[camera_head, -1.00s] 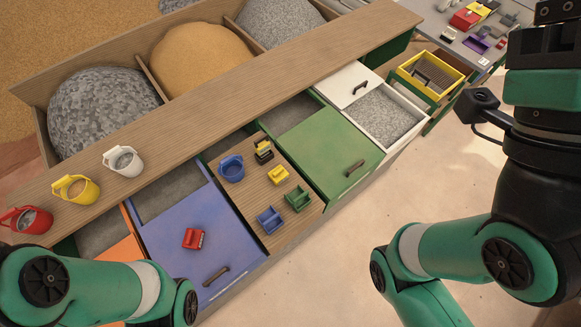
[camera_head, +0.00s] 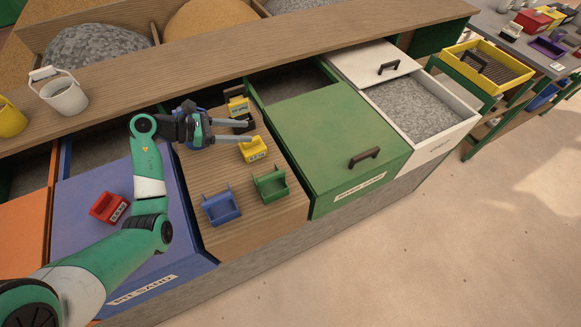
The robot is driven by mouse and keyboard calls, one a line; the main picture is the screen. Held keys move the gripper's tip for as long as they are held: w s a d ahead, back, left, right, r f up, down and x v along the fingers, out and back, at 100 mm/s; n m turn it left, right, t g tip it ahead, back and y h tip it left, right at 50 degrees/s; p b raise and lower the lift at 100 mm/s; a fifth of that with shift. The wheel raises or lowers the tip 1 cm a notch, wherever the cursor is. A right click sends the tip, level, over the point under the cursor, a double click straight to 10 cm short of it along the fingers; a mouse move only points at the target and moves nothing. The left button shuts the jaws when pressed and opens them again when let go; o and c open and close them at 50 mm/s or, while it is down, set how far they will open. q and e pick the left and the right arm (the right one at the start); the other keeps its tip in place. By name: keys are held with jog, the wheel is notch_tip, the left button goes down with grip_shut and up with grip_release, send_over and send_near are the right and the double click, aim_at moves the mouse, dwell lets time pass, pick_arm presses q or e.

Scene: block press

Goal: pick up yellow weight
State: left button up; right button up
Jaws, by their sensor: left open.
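A small yellow block with a pale label, which looks like the yellow weight (camera_head: 254,151), sits on the wooden board (camera_head: 232,236). My left gripper (camera_head: 250,131) is open and empty, with its fingers pointing right. In the picture its fingertips show just above the yellow weight; I cannot tell whether they touch it. A yellow and black piece (camera_head: 238,106) stands just behind the fingers and is partly covered by them. My right gripper is not in view.
A blue holder (camera_head: 221,208) and a green holder (camera_head: 271,186) stand on the board near the weight. A red weight (camera_head: 109,208) lies on the blue lid (camera_head: 90,237) at left. The green lid (camera_head: 335,140) is clear except for its handle. A white bucket (camera_head: 63,95) stands on the ledge.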

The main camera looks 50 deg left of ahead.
aim_at(252, 147)
pick_arm(q)
jog(key=s+a+f+n+y+b, duration=0.2)
jog(key=s+a+f+b, duration=0.2)
jog(key=s+a+f, duration=0.3)
jog(key=shift+t, duration=0.4)
jog(key=x, duration=0.2)
jog(key=b+x, duration=0.1)
jog(key=x, duration=0.1)
jog(key=b+x, duration=0.1)
jog(key=x, duration=0.2)
jog(key=shift+s+d+f, duration=0.1)
jog(key=shift+d+f, duration=0.15)
jog(key=shift+d, duration=0.05)
jog(key=shift+w, duration=0.35)
jog(key=shift+w+f+b, duration=0.15)
jog(key=shift+b, duration=0.15)
jog(key=b+x, duration=0.2)
jog(key=x, duration=0.2)
jog(key=shift+w+d+b, duration=0.1)
jog(key=shift+w+b, duration=0.05)
jog(key=shift+b, duration=0.15)
jog(key=shift+w, duration=0.3)
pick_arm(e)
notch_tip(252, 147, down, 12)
pick_arm(q)
grip_shut()
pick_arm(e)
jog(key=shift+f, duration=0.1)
